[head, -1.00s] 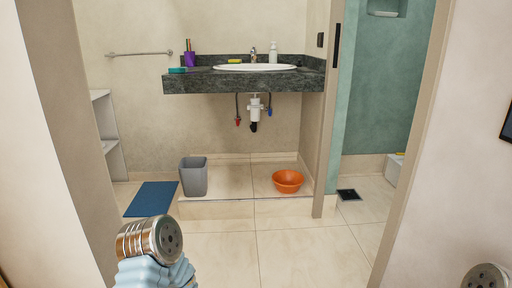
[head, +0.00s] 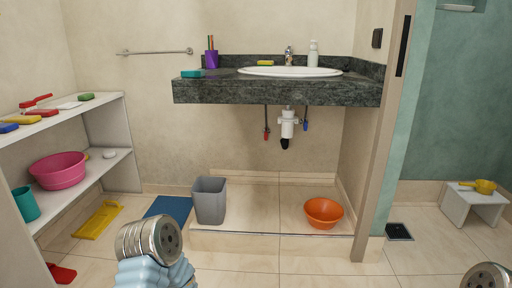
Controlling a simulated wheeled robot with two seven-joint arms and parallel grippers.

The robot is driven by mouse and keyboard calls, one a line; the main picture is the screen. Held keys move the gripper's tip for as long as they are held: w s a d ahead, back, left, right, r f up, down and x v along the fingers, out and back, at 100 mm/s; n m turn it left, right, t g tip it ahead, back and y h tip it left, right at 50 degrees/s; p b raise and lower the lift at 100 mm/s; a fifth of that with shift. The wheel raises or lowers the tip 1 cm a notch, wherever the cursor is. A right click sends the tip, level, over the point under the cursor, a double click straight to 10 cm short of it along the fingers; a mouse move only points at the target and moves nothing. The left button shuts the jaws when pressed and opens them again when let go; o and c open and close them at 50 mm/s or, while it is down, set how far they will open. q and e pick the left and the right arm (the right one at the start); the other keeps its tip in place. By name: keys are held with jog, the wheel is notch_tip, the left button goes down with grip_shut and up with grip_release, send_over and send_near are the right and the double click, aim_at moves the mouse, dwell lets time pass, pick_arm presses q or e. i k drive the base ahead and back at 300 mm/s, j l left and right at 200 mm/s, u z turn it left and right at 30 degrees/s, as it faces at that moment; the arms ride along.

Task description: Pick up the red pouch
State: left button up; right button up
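A small flat red item (head: 41,113) lies on the top of the white shelf unit at the left in the head view; it may be the red pouch, but it is too small to be sure. A red item with a raised handle-like part (head: 36,102) lies just behind it. Another red thing (head: 62,273) lies on the floor at the lower left, partly cut off by the shelf's side. Neither of my grippers shows; only rounded metal links of my arms are in view at the bottom, away from the red items.
The white shelf (head: 112,165) holds a yellow and a blue item, a green item, a pink basin (head: 60,170) and a teal cup (head: 26,204). A yellow object (head: 98,220) lies on the floor. A grey bin (head: 210,201) and orange bowl (head: 323,212) stand beneath the dark counter (head: 270,91).

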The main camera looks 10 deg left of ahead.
aim_at(43, 113)
jog(key=i+j+u, duration=0.1)
jog(key=i+u, duration=0.5)
jog(key=i, duration=0.15)
jog(key=i+u, duration=0.25)
jog(key=u, duration=0.2)
jog(key=i+u, duration=0.55)
jog(key=u, duration=0.3)
